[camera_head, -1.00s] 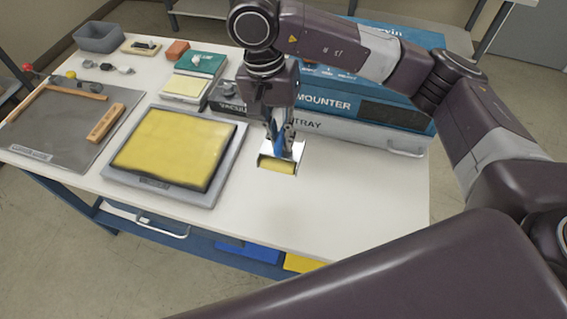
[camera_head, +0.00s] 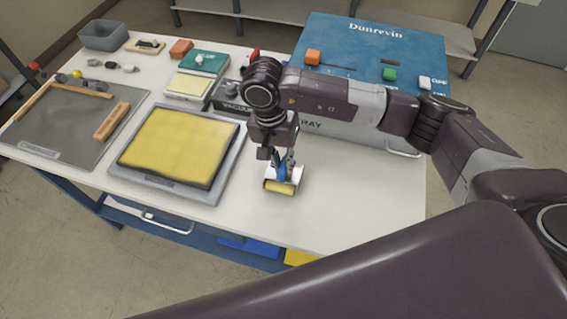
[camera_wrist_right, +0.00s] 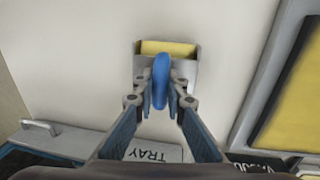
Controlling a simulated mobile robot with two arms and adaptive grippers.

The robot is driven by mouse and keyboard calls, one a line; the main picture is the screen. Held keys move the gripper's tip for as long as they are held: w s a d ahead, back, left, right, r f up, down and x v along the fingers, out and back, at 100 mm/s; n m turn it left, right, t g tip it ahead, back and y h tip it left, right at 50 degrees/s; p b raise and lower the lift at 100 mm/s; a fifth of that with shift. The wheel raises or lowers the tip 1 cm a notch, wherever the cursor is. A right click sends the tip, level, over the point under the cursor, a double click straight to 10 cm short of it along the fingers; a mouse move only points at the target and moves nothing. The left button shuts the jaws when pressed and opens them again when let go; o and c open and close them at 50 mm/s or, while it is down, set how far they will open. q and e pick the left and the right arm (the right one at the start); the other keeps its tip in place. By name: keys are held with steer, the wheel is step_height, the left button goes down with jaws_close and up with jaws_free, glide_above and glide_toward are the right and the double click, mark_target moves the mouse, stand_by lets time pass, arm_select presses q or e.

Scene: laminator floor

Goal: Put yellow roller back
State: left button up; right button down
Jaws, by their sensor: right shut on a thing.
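The yellow roller (camera_head: 278,186) has a pale metal frame and a blue handle. My right gripper (camera_head: 284,165) is shut on the blue handle, with the roller below the fingertips at the right part of the white tabletop (camera_head: 350,205). In the right wrist view the fingers (camera_wrist_right: 160,92) grip the blue handle (camera_wrist_right: 161,70) from both sides, and the yellow roller (camera_wrist_right: 168,47) lies beyond it. I cannot tell whether the roller touches the table. My left gripper is not in view.
A grey-framed yellow pad (camera_head: 175,147) lies left of the roller. Further left is a dark mat (camera_head: 70,125) with wooden-handled tools. The blue-topped mounter box (camera_head: 370,60) and its tray section (camera_head: 340,140) stand behind. The front right tabletop is clear.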

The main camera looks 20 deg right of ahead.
steer(key=shift+f, duration=0.15)
steer(key=c, duration=2)
jaws_free()
steer(key=shift+o, duration=0.2)
steer(key=shift+r, duration=0.25)
steer(key=shift+w+a+r+b, duration=0.1)
steer(key=shift+r+b, duration=0.2)
step_height(320, 180, up, 11)
steer(key=a+b, duration=0.1)
steer(key=b, duration=0.2)
steer(key=shift+w, duration=0.35)
steer(key=shift+a+r, duration=0.1)
steer(key=shift+r, duration=0.05)
